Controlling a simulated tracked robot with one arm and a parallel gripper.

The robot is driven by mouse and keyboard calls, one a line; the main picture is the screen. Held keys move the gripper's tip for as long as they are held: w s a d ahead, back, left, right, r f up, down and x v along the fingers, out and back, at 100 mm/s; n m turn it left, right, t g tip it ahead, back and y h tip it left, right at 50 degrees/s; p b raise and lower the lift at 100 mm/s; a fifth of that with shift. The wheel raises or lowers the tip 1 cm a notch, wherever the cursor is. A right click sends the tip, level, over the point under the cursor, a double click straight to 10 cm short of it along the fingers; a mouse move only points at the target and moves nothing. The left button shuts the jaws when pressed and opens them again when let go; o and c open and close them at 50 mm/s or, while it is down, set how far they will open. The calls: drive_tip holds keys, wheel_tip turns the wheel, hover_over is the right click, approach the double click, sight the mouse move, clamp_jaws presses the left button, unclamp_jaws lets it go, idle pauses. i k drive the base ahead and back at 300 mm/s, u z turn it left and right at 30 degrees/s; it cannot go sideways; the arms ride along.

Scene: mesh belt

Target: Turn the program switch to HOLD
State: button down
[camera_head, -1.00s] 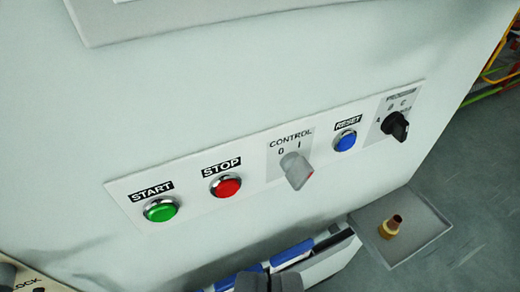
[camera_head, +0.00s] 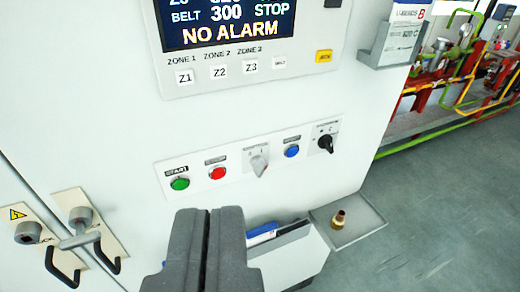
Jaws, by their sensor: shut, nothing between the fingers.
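The program switch is the black rotary knob (camera_head: 326,143) at the right end of the switch panel (camera_head: 198,191) on the white cabinet. Its position labels are too small to read, so I cannot tell which position it points at. My gripper (camera_head: 210,215) is shut and empty, low in the middle of the view. It is in front of the cabinet, below and left of the knob, and apart from it. The gripper hides part of the cabinet below the panel.
Left of the knob are a blue button (camera_head: 291,151), a grey control switch (camera_head: 260,165), a red button (camera_head: 217,173) and a green button (camera_head: 179,183). A small tray (camera_head: 362,219) with a brass fitting (camera_head: 339,219) juts out below right. Door handles (camera_head: 79,238) are at left.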

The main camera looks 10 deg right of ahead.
sight(326, 141)
drive_tip(key=z, duration=2)
drive_tip(key=k, duration=0.6)
drive_tip(key=u, duration=0.85)
drive_tip(key=i, duration=1)
